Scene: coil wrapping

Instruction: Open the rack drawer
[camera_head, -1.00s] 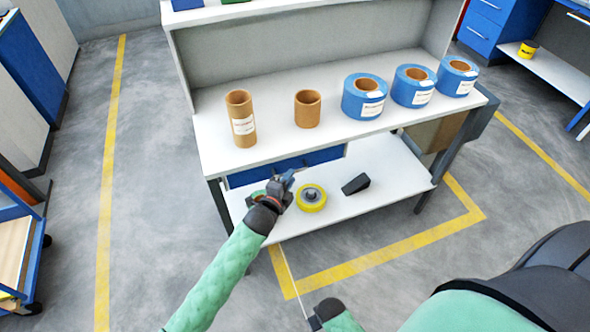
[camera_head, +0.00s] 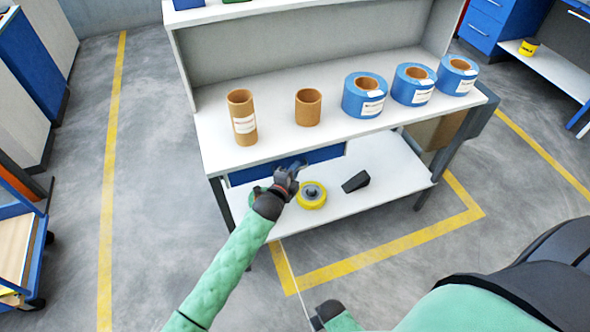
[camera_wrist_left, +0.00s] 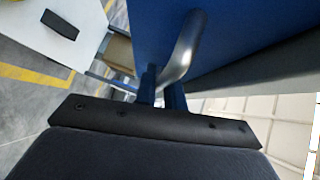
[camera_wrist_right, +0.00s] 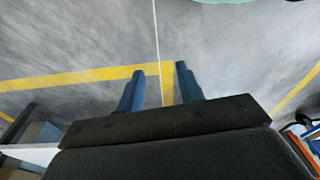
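The rack drawer has a blue front (camera_head: 325,155) under the worktop's front edge, and it looks closed. Its blue face (camera_wrist_left: 235,35) fills the upper right of the left wrist view. A curved metal handle (camera_wrist_left: 183,50) stands out from it. My left gripper (camera_head: 297,168) is at the drawer front. In the left wrist view its two blue fingers (camera_wrist_left: 161,88) are close together on either side of the handle and look shut on it. My right gripper (camera_wrist_right: 158,80) is open and empty, low over the floor; its fingers are not clear in the head view.
Cardboard tubes (camera_head: 308,108) and blue rolls (camera_head: 365,96) stand on the worktop (camera_head: 280,140). A yellow roll (camera_head: 311,197) and a black wedge (camera_head: 356,181) lie on the lower shelf (camera_head: 385,165), near my left gripper. The floor in front is mostly clear.

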